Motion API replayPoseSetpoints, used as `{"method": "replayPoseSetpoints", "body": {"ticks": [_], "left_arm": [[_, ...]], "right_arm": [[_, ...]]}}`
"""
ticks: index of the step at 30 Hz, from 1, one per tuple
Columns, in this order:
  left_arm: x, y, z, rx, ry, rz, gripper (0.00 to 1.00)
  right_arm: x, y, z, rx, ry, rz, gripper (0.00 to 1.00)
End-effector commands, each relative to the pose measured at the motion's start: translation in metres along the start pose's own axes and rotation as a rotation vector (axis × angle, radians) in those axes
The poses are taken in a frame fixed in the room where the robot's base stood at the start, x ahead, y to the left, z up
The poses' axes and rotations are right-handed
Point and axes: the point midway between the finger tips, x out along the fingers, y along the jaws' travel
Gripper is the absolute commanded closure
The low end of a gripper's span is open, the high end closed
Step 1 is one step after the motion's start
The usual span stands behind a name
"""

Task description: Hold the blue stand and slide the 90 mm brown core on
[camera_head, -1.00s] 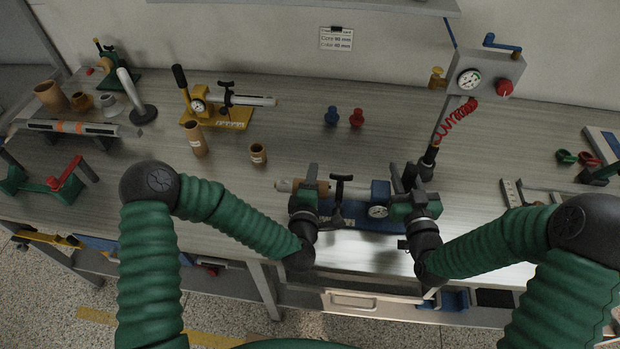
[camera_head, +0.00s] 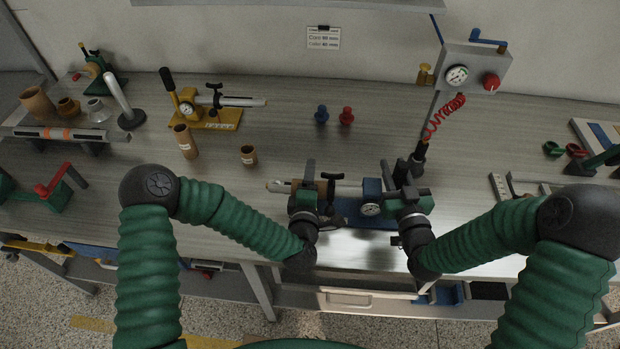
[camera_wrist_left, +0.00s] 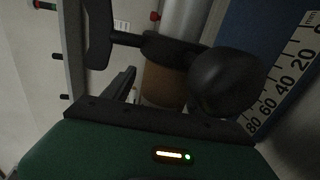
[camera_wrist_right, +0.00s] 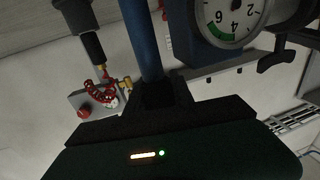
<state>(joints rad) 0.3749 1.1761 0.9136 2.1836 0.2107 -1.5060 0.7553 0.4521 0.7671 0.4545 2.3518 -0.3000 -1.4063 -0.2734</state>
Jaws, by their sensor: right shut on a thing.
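The blue stand (camera_head: 352,212) sits mid-table with a pale spindle (camera_head: 277,187) pointing left, a dial gauge (camera_head: 370,209) and a black T-handle (camera_head: 331,183). The brown core (camera_head: 322,187) is around the spindle and partly hidden by my left gripper (camera_head: 308,180). The core also shows in the left wrist view (camera_wrist_left: 163,87), beside a black knob (camera_wrist_left: 225,82). The left fingers are at the core, but their closure is unclear. My right gripper (camera_head: 392,177) is shut on the blue stand at its right end, beside the gauge, which also shows in the right wrist view (camera_wrist_right: 230,18).
A taller brown core (camera_head: 185,142) and a short one (camera_head: 248,155) stand to the left. A yellow stand (camera_head: 212,117) is behind them. A post with a gauge box (camera_head: 470,70) and red coiled hose rises behind my right gripper. Blue and red pegs (camera_head: 334,115) stand behind.

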Motion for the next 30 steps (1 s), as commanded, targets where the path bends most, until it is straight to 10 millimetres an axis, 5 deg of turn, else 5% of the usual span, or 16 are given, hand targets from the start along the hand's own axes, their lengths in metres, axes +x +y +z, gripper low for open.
{"method": "replayPoseSetpoints", "body": {"ticks": [8,21,30], "left_arm": [[-0.008,-0.001,0.001,0.000,-0.002,-0.002,0.34],[-0.106,-0.002,0.001,0.001,-0.004,-0.003,0.34],[-0.119,-0.001,0.000,0.000,0.000,-0.001,0.34]], "right_arm": [[0.000,0.001,0.000,0.000,0.001,0.001,1.00],[0.000,0.001,0.000,0.000,0.001,0.001,1.00],[0.000,0.000,0.000,0.000,0.001,0.001,1.00]]}}
